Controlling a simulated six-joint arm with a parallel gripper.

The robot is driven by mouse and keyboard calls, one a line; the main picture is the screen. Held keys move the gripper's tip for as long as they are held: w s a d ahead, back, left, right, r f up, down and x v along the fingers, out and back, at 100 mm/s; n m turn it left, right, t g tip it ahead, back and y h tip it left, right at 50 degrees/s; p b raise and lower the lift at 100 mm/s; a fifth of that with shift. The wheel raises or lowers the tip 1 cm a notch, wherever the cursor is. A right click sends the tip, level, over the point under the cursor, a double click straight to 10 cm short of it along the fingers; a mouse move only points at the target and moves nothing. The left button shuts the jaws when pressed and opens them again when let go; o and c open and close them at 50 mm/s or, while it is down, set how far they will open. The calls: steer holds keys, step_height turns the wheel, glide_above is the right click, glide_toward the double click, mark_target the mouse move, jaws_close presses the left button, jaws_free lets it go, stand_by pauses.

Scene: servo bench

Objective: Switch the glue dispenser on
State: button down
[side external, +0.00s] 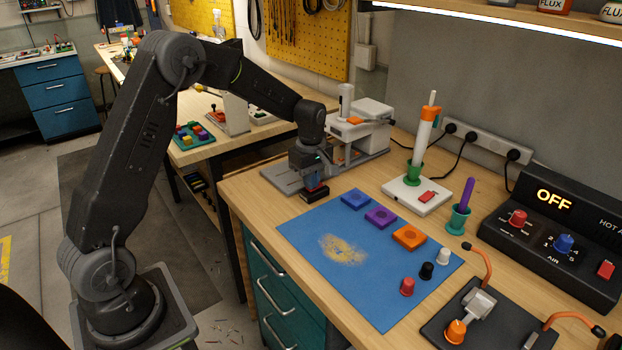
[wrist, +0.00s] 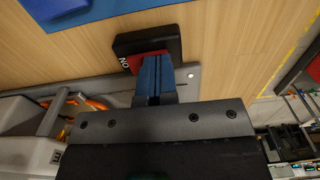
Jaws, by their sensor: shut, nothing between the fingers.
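A black switch box (side external: 314,195) with a red top piece sits at the front end of a grey base plate (side external: 283,178), which carries a white machine (side external: 368,113). In the wrist view the box (wrist: 175,43) shows its red piece (wrist: 133,62) and white lettering reading ON, upside down. My gripper (side external: 315,186) is shut and empty, its blue fingertips (wrist: 150,62) right over the red piece, partly hiding it. I cannot tell whether they touch it. A white unit (side external: 400,193) with a red switch (side external: 428,197) holds an orange-and-white syringe-like tool (side external: 425,128). Which one is the glue dispenser is unclear.
A blue mat (side external: 320,265) with blue, purple and orange blocks and small caps lies in front. A hot air station (side external: 550,245) reading OFF stands at the right. A green cup (side external: 458,220) holds a purple stick.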

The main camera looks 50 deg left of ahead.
steer(key=shift+s+f, duration=0.15)
steer(key=shift+f, duration=0.25)
steer(key=shift+w+r, duration=0.25)
steer(key=shift+w, duration=0.55)
steer(key=shift+r, duration=0.2)
step_height(320, 180, up, 14)
stand_by(0.3)
